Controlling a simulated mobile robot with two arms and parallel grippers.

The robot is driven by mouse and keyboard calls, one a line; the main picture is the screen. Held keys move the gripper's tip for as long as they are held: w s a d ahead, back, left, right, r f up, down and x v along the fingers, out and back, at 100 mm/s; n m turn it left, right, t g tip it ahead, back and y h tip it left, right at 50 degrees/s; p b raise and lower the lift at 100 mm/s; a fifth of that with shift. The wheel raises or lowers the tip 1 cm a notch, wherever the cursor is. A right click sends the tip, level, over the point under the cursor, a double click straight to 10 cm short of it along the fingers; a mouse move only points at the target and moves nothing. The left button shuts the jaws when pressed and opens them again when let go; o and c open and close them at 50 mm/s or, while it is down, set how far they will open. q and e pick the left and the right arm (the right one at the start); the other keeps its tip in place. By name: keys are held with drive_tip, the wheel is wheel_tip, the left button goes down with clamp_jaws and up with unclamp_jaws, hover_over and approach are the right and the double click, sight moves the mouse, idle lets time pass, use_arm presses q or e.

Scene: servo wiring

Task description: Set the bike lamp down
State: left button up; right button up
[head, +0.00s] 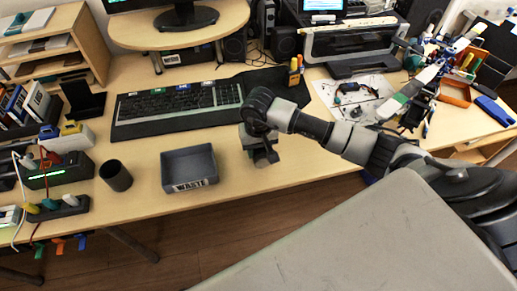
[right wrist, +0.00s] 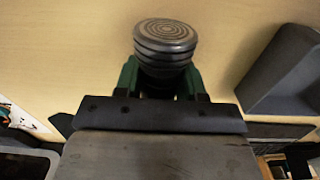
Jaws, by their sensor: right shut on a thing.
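The bike lamp (right wrist: 165,45) is a dark, round, ribbed body with a ringed end face, seen in the right wrist view. My right gripper (right wrist: 160,82) is shut on it, with green fingers on both sides. In the head view my right gripper (head: 264,157) points down over the front of the wooden desk (head: 235,165), right of the waste tray. There the lamp is mostly hidden by the gripper. I cannot tell whether the lamp touches the desk. My left gripper is not in view.
The grey waste tray (head: 189,168) stands just left of my right gripper, with a dark cup (head: 116,175) farther left. A keyboard (head: 180,102) on a dark mat lies behind. The desk's front edge is close. Bare desk lies right of the gripper.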

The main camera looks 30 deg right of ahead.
drive_tip(key=o, duration=0.6)
drive_tip(key=shift+f, duration=0.1)
drive_tip(key=o, duration=0.4)
drive_tip(key=shift+o, duration=0.2)
drive_tip(key=shift+r, duration=0.2)
wheel_tip(320, 180, up, 11)
drive_tip(key=p, duration=0.5)
drive_tip(key=shift+f+p, duration=0.1)
drive_tip(key=shift+p, duration=0.2)
drive_tip(key=shift+r, duration=0.6)
